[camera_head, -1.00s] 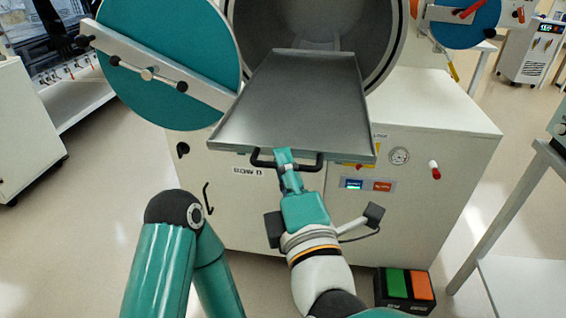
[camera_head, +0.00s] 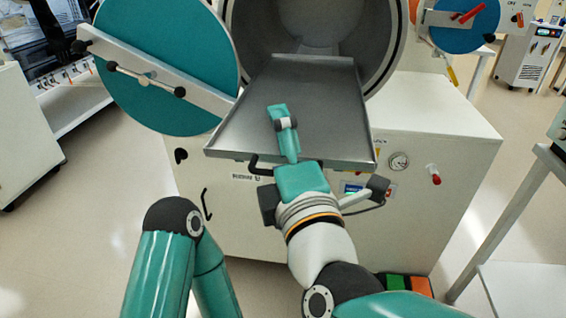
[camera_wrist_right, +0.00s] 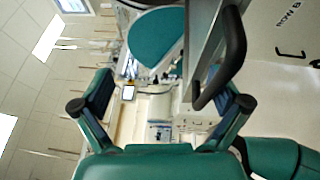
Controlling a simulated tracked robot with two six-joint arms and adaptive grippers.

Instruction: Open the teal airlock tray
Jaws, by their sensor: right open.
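The grey metal airlock tray (camera_head: 235,125) extends out of the round chamber opening, its front edge toward me. Its dark bar handle (camera_head: 254,166) is on the front edge, mostly hidden behind my right arm. In the right wrist view my right gripper (camera_wrist_right: 162,90) is open with nothing clasped. There the handle (camera_wrist_right: 232,55) shows close to the right-hand finger. Of my left arm only links show; its gripper is out of view.
The round teal door (camera_head: 165,45) stands swung open left of the chamber (camera_head: 310,30). A gauge (camera_head: 399,161) and a red-tipped knob (camera_head: 435,176) are on the cabinet front. A green and orange pedal box (camera_head: 405,284) is on the floor.

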